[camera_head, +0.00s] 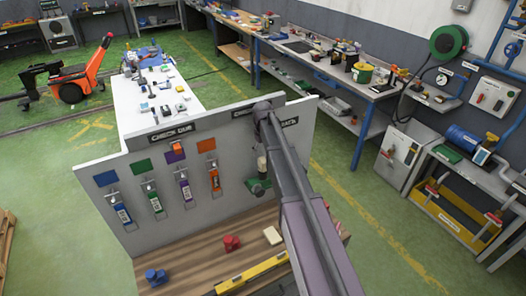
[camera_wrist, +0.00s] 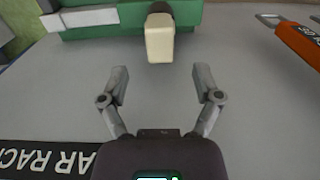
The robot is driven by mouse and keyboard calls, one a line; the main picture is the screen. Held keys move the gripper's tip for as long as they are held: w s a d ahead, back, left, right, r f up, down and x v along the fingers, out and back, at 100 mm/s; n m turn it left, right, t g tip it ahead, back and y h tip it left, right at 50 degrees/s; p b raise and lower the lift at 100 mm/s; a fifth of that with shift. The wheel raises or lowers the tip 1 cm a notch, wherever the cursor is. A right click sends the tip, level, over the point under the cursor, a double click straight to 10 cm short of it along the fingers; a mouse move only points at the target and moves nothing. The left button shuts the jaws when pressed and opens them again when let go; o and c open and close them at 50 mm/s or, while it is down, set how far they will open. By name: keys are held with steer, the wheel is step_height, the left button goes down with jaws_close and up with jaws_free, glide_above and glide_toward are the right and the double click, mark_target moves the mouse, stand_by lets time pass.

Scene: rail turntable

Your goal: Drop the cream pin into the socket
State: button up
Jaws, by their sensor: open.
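The cream pin (camera_wrist: 160,40) is a short pale block in the wrist view, at the top centre. Its far end meets a dark round part (camera_wrist: 160,8) on a green bracket (camera_wrist: 100,22); I cannot tell how deep it sits there. In the head view the pin (camera_head: 262,163) shows small beside my arm, above the green bracket (camera_head: 259,186) on the grey panel. My gripper (camera_wrist: 161,75) is open and empty, its fingertips apart and short of the pin in the wrist picture. In the head view my arm largely hides the gripper.
The grey panel (camera_head: 225,165) carries coloured squares and hanging tags; an orange tag (camera_wrist: 302,42) is at right in the wrist view. Below, the wooden bench (camera_head: 205,265) holds a blue part (camera_head: 156,277), a red part (camera_head: 232,243), a cream block (camera_head: 272,235) and a yellow level (camera_head: 252,273).

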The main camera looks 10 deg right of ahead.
steer(key=shift+r+p, duration=1.75)
steer(key=shift+r, duration=0.3)
steer(key=s+f+m+b, duration=0.1)
steer(key=s+f+b, duration=0.9)
steer(key=s, duration=0.4)
steer(key=s+f+m+b, duration=0.2)
steer(key=s+f+b, duration=0.8)
steer(key=s, duration=0.5)
steer(key=shift+a+f+b, duration=0.35)
steer(key=shift+a, duration=0.05)
